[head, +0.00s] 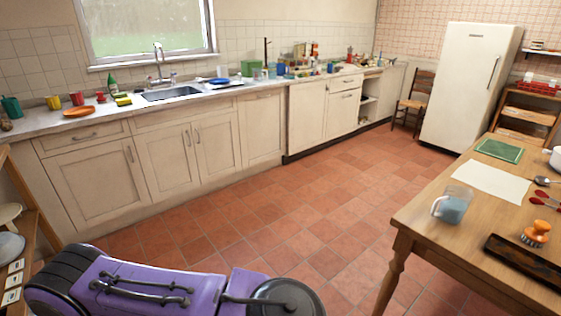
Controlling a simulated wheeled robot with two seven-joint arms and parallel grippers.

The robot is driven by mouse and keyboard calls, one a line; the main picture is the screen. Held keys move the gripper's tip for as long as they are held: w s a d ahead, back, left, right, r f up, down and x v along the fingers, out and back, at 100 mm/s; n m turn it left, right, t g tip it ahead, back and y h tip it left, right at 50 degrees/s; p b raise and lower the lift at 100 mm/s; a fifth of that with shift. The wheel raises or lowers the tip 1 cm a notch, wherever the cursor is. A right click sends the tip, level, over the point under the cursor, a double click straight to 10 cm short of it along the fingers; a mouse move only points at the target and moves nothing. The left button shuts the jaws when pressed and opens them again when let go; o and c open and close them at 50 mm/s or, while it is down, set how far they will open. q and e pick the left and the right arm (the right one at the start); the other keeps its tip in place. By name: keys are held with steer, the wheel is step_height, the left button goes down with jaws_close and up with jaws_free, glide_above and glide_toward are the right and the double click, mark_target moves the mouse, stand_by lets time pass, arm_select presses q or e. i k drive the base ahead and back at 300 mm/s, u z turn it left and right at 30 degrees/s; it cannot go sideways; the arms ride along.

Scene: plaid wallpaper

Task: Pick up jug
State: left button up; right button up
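The jug (452,207) stands upright on the wooden table at the right of the head view. It looks clear, with a handle on its left side and blue in its lower part. It stands near the table's left edge, with nothing touching it that I can see. Neither of my grippers is in view, so I cannot see their positions relative to the jug.
The wooden table (424,217) also holds a white sheet (490,181), a green board (499,150), an orange-topped brush (536,233), red spoons (546,198) and a dark tray (522,262). Tiled floor (310,215) lies clear between table and cabinets (200,150). A fridge (468,85) stands behind.

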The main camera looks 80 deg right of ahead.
mark_target(455, 201)
steer(key=z, duration=4.05)
